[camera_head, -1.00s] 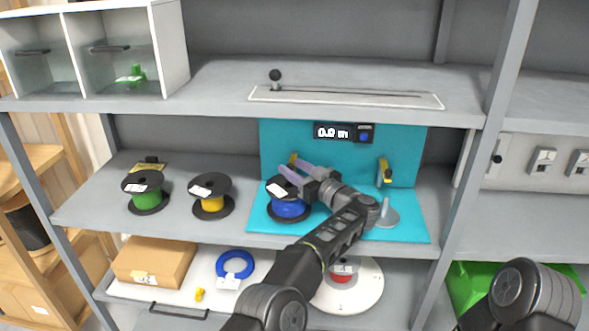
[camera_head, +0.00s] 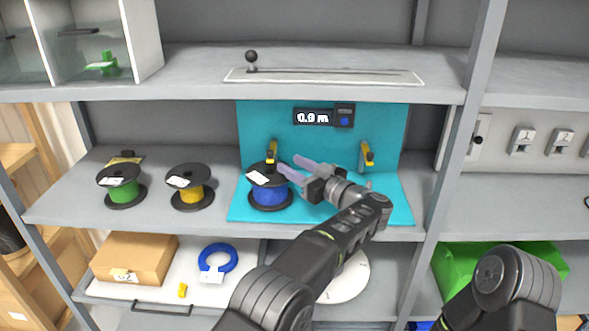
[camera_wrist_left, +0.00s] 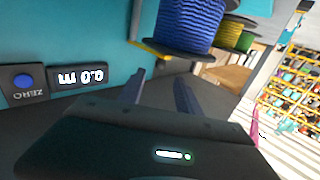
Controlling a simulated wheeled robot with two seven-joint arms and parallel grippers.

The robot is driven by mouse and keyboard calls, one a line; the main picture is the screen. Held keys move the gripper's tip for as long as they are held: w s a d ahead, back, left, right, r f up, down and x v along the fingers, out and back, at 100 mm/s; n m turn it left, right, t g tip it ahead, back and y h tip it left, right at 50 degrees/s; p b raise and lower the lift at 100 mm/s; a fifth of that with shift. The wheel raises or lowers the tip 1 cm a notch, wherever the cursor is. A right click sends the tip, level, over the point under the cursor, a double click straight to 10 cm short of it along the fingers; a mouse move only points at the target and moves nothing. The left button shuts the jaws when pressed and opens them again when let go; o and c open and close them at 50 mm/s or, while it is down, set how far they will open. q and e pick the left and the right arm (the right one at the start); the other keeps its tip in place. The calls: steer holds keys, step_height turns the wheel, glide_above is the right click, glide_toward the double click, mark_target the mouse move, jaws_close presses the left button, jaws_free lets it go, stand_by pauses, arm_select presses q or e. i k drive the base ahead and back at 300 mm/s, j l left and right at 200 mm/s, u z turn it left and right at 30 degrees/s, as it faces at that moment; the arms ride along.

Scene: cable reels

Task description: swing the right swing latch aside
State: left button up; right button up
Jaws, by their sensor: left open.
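The right swing latch (camera_head: 367,153) is a yellow piece with a dark tip, upright at the right of the teal back panel (camera_head: 330,143). The left yellow latch (camera_head: 271,150) stands behind the blue reel (camera_head: 268,188). My left gripper (camera_head: 288,163) is open and empty, its fingers pointing left beside the blue reel, left of the right latch. In the left wrist view its two fingers (camera_wrist_left: 160,77) are apart with nothing between them. A yellow bar (camera_wrist_left: 150,48) shows there by the blue reel (camera_wrist_left: 186,25); I cannot tell which latch it belongs to. My right gripper is out of view.
A green reel (camera_head: 123,187) and a yellow reel (camera_head: 190,188) stand on the shelf to the left. A length display (camera_head: 323,117) sits on the panel. The upper shelf (camera_head: 200,75) overhangs the workspace, and a grey post (camera_head: 457,140) stands to the right.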

mark_target(367, 149)
steer(key=k+l, duration=0.45)
steer(key=l, duration=0.25)
steer(key=k+l, duration=0.25)
steer(key=l, duration=0.15)
